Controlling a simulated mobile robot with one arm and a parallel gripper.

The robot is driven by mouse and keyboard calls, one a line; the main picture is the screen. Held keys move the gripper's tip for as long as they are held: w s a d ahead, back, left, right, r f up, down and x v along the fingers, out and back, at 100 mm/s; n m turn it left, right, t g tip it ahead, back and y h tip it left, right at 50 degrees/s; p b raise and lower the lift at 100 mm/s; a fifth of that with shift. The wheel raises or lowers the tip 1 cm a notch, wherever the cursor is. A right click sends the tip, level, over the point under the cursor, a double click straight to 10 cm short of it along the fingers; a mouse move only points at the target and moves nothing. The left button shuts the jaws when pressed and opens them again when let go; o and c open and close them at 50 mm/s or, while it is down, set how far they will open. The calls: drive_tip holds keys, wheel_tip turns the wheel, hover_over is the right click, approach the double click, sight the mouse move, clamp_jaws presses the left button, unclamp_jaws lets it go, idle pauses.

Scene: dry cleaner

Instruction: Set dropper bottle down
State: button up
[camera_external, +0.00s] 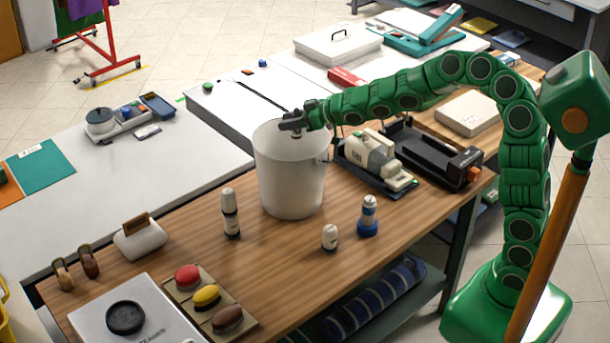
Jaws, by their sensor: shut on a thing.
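My gripper (291,124) is at the end of the green arm, over the open top of a white bucket (290,184) on the wooden table. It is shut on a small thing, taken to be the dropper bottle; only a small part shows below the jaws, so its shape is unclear. I cannot tell how far it is below the bucket's rim. Small white bottles stand upright on the table: a tall one with dark bands (230,213), a short one (330,238) and one with a blue base (368,216).
A machine (374,160) and a black tray (436,154) stand right of the bucket. Red, yellow and brown pads (207,297) and a white box (140,238) are at the front left. Bare wood (285,255) lies in front of the bucket.

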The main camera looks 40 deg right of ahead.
drive_tip(key=s+a+n+g+y, duration=0.2)
drive_tip(key=s+a, duration=0.5)
drive_tip(key=a, duration=0.7)
drive_tip(key=s+a+n+g+y, duration=0.1)
drive_tip(key=s+a+n+g, duration=0.1)
drive_tip(key=s+a, duration=0.8)
drive_tip(key=w+a+f, duration=0.1)
drive_tip(key=f, duration=0.8)
drive_tip(key=w+a+f, duration=0.1)
drive_tip(key=f, duration=0.8)
drive_tip(key=w+a+f, duration=0.1)
drive_tip(key=f, duration=0.9)
drive_tip(key=shift+d+f, duration=0.1)
drive_tip(key=o, duration=1.1)
drive_tip(key=shift+c, duration=0.2)
